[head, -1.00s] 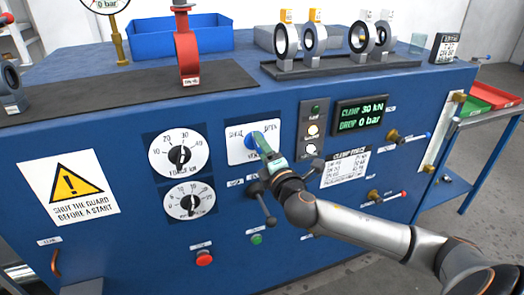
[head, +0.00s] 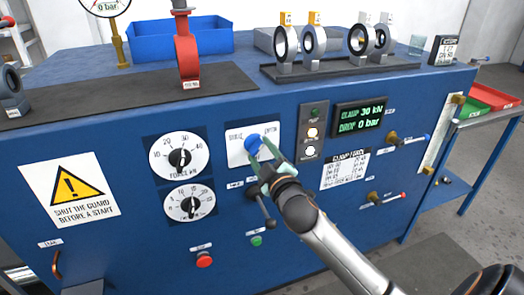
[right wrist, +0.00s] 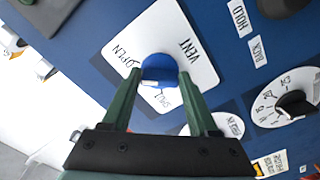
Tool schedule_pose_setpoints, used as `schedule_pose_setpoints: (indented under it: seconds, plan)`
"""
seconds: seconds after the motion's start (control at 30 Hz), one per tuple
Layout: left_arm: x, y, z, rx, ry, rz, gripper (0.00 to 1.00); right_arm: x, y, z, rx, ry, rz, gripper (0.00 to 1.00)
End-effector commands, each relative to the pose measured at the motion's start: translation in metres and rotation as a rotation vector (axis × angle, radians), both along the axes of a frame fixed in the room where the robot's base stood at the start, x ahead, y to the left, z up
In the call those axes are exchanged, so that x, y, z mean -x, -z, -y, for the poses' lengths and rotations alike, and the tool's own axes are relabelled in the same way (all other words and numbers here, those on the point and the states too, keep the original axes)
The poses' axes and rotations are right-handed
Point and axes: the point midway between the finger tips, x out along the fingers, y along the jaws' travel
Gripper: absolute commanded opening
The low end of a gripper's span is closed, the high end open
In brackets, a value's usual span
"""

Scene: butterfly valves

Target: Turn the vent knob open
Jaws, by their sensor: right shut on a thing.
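The vent knob (head: 252,144) is blue and sits on a white plate (head: 236,154) on the blue machine front. In the right wrist view the knob (right wrist: 160,67) lies between my two green fingertips, over the plate marked OPEN and VENT, with a third, partly hidden label below. My right gripper (head: 262,158) reaches the plate from the lower right, with one finger on each side of the knob. In the right wrist view the gripper (right wrist: 160,80) is shut on the knob. The fingers cover part of the plate. My left gripper is not in view.
A black lever handle (head: 264,205) sticks out just below my right gripper. Two dials (head: 180,157) are to the left, and lamps (head: 312,133) and a display (head: 359,117) to the right. A red button (head: 204,261) and a green one (head: 257,241) are lower down.

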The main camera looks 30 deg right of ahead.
Motion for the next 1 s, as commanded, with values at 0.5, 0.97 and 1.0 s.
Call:
schedule_pose_setpoints:
  seconds: [0.5, 0.97, 1.0]
  plan:
    - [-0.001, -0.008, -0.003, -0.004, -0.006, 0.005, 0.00, 0.000, 0.001, -0.002, -0.295, 0.000, 0.070, 0.04]
    - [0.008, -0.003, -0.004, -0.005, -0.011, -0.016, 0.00, 0.000, 0.001, -0.002, -0.335, -0.001, 0.081, 0.04]
    - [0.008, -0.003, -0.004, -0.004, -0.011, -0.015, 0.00, 0.000, 0.001, -0.002, -0.335, -0.002, 0.081, 0.04]
